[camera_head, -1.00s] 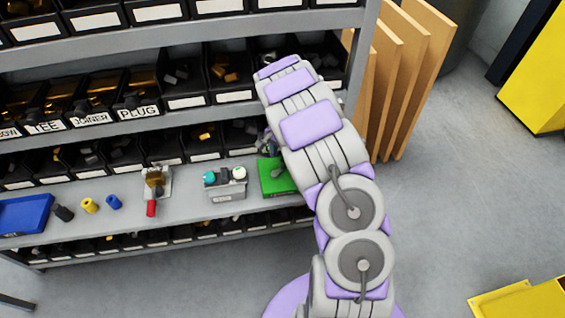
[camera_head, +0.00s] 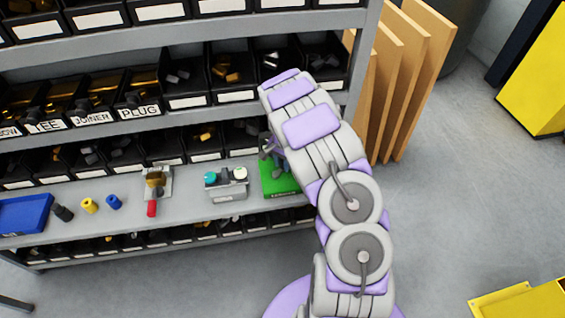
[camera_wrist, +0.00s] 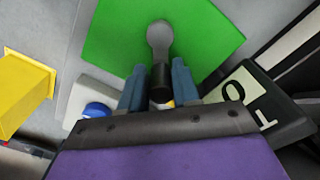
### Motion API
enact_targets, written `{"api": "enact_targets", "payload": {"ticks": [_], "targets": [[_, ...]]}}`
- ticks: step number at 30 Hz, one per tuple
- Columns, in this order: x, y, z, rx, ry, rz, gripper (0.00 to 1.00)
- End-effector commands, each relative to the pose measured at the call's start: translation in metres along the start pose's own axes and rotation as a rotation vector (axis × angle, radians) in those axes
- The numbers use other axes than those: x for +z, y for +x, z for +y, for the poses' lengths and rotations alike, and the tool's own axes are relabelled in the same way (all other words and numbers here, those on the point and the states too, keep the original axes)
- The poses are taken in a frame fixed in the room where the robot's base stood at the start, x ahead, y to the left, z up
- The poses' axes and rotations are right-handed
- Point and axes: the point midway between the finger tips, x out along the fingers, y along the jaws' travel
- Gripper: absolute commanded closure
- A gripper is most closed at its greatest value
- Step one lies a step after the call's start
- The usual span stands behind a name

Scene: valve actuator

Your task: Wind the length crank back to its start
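The crank (camera_wrist: 159,36) has a grey arm with a rounded end and a black handle (camera_wrist: 160,82), over a bright green base (camera_wrist: 105,35) in the wrist view. My gripper (camera_wrist: 160,75) has its two blue fingers on either side of that handle. Little or no gap shows, and I cannot tell if they press on it. In the head view the green base (camera_head: 270,187) is on the shelf, right of the grey unit. My gripper (camera_head: 280,162) is over it, and my forearm covers its right part.
A grey unit with teal and white knobs (camera_head: 227,192) stands left of the green base. A red-handled device (camera_head: 153,190), blue and yellow fittings and a blue tray (camera_head: 25,214) are further left. Black bins (camera_head: 232,70) hang behind and above. Wooden boards (camera_head: 405,85) lean at the right.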

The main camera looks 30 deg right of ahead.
Motion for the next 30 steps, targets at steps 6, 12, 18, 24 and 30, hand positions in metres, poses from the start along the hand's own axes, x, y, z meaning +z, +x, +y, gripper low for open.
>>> {"api": "enact_targets", "payload": {"ticks": [6,12,18,24,30], "targets": [[-0.002,0.001,0.001,-0.001,0.001,-0.001,0.95],[-0.001,0.0,0.0,0.0,0.0,0.002,1.0],[-0.001,0.0,-0.002,-0.001,-0.023,0.001,1.0],[-0.001,0.0,-0.006,-0.001,-0.112,0.0,1.0],[-0.001,-0.001,-0.013,-0.001,-0.271,0.0,1.0]]}}
